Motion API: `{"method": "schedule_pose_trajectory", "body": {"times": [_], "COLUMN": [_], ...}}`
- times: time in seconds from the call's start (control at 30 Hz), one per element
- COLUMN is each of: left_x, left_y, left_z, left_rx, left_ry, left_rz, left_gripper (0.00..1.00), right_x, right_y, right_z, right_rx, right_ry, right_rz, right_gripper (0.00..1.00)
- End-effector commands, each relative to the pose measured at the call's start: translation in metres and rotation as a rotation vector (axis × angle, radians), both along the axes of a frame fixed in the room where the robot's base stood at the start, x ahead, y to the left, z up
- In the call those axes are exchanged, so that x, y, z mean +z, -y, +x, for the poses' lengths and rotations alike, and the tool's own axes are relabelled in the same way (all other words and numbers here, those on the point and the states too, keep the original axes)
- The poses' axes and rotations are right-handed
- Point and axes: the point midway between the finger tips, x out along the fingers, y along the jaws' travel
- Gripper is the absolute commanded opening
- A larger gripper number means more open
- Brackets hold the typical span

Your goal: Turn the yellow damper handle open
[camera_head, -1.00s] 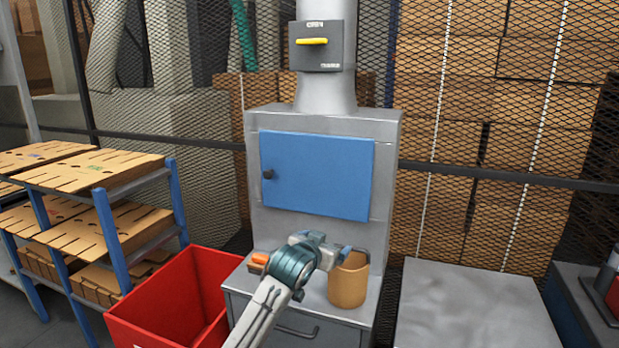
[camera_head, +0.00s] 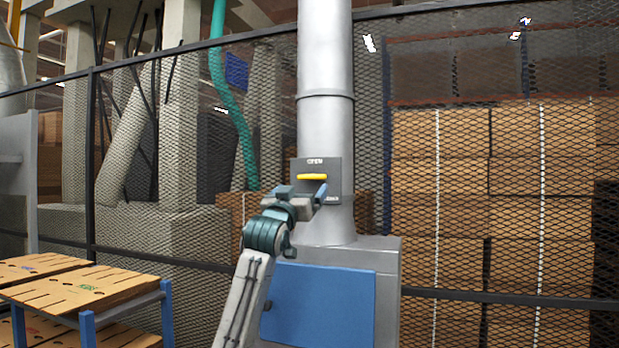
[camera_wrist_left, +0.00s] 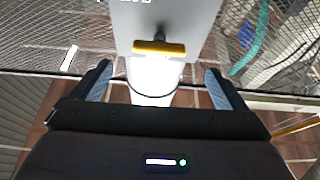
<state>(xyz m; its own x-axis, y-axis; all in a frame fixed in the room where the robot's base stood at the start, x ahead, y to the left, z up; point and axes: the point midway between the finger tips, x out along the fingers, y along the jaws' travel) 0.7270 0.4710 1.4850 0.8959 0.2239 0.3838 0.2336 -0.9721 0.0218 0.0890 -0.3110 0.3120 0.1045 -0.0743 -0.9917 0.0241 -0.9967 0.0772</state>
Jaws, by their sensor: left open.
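The yellow damper handle (camera_head: 312,177) sits level on a dark grey plate (camera_head: 333,166) fixed to the round metal duct. The word OPEN shows above it; a lower label is partly hidden by my gripper. My left gripper (camera_head: 303,191) is open and empty, just below and in front of the handle in the head view. In the left wrist view the handle (camera_wrist_left: 159,47) lies beyond the two blue fingertips (camera_wrist_left: 160,85), roughly centred between them and apart from them. My right gripper is not in view.
The metal duct (camera_head: 326,70) rises from a grey cabinet with a blue door (camera_head: 325,305). A mesh fence (camera_head: 450,200) stands behind, with stacked cardboard beyond. A blue rack with cardboard sheets (camera_head: 75,292) is at the lower left. The space around the plate looks clear.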

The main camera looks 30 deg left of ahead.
Motion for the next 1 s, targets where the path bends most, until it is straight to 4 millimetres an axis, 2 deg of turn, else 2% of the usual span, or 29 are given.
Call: {"method": "schedule_pose_trajectory", "body": {"times": [0.03,0.2,0.4,0.8,0.87,1.0], "left_x": [0.009,0.021,0.028,0.029,0.029,0.028], "left_y": [-0.002,-0.009,-0.015,-0.016,-0.017,-0.017], "left_z": [0.010,0.039,0.061,0.068,0.068,0.068], "left_rx": [-0.001,-0.001,0.000,-0.001,-0.001,0.000], "left_ry": [-0.003,-0.002,-0.002,-0.001,-0.001,-0.001], "left_rz": [-0.004,-0.002,-0.001,0.001,0.001,0.001], "left_gripper": [0.95,0.95,0.95,0.95,0.85,0.57], "right_x": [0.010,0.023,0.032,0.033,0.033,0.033], "right_y": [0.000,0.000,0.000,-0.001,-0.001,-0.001], "right_z": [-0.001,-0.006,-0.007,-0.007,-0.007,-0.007], "right_rx": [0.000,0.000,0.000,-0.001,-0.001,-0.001], "right_ry": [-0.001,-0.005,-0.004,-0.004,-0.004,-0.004], "right_rz": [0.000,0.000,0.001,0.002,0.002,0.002], "right_gripper": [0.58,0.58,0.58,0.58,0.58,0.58]}}
